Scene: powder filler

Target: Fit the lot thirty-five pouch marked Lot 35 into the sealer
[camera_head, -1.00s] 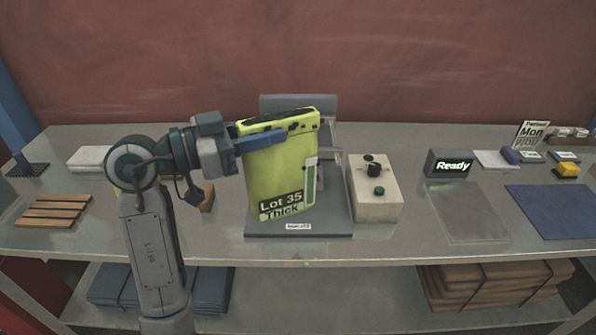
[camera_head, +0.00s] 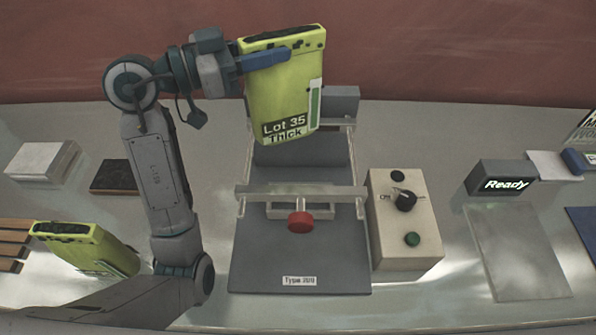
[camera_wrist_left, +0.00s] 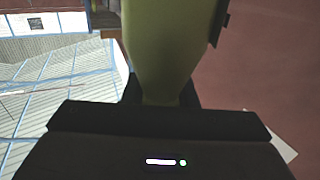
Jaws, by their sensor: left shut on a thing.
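The yellow-green pouch (camera_head: 281,95) reads "Lot 35 Thick" and has a green strip on its right side. My left gripper (camera_head: 264,61) is shut on its upper part and holds it upright, slightly tilted, in the air before the back of the sealer. In the left wrist view the pouch (camera_wrist_left: 170,45) fills the upper middle. The sealer (camera_head: 300,265) has a grey base labelled "Type", a clear crossbar with a red knob (camera_head: 300,221) and a grey back block. The held pouch covers part of its back. My right gripper is not in view.
A second yellow-green pouch (camera_head: 88,250) stands at the left near wooden slats (camera_head: 12,240). A control box (camera_head: 405,225) with a dial and buttons stands right of the sealer. Further right are a "Ready" display (camera_head: 505,184) and a clear sheet (camera_head: 515,250). A white block (camera_head: 40,160) lies far left.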

